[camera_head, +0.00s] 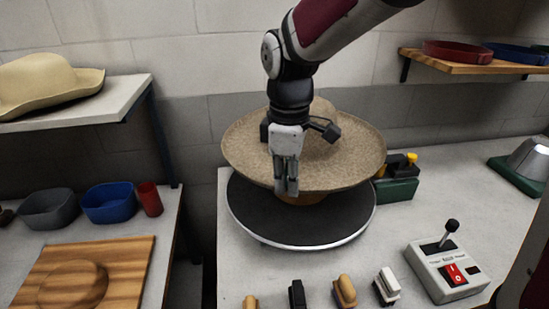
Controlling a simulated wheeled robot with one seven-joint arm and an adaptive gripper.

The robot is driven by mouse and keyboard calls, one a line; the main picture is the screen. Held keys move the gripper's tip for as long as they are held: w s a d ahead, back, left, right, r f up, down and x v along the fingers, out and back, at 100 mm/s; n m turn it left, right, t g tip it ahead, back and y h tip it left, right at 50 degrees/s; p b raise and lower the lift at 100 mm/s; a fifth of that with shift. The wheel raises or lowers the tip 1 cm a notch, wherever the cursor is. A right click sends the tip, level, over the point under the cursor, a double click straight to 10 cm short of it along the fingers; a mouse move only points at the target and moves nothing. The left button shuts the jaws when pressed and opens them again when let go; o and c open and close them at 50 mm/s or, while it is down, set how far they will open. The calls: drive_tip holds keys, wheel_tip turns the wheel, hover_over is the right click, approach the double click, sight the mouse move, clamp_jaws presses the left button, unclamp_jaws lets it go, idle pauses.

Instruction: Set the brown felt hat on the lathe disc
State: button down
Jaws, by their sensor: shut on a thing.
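The brown felt hat (345,170) has a wide, speckled brim and a rounded crown, partly hidden behind my gripper. It is over the dark round lathe disc (262,215), which has a pale rim. My gripper (287,188) points down at the near side of the hat, its fingers shut on the brim.
A control box (447,270) with a lever and red switch stands right of the disc. Several brushes or blocks line the front edge. A green box (398,190) sits behind right. A cream hat (45,82) lies on the left shelf; bowls and a wooden board (125,262) are below.

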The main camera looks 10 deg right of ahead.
drive_tip(key=shift+f+b, duration=3.95)
drive_tip(key=shift+f, duration=2.35)
drive_tip(key=shift+f+b, duration=0.4)
drive_tip(key=shift+f, duration=0.5)
drive_tip(key=c, duration=1.6)
unclamp_jaws()
drive_tip(key=shift+c, duration=0.2)
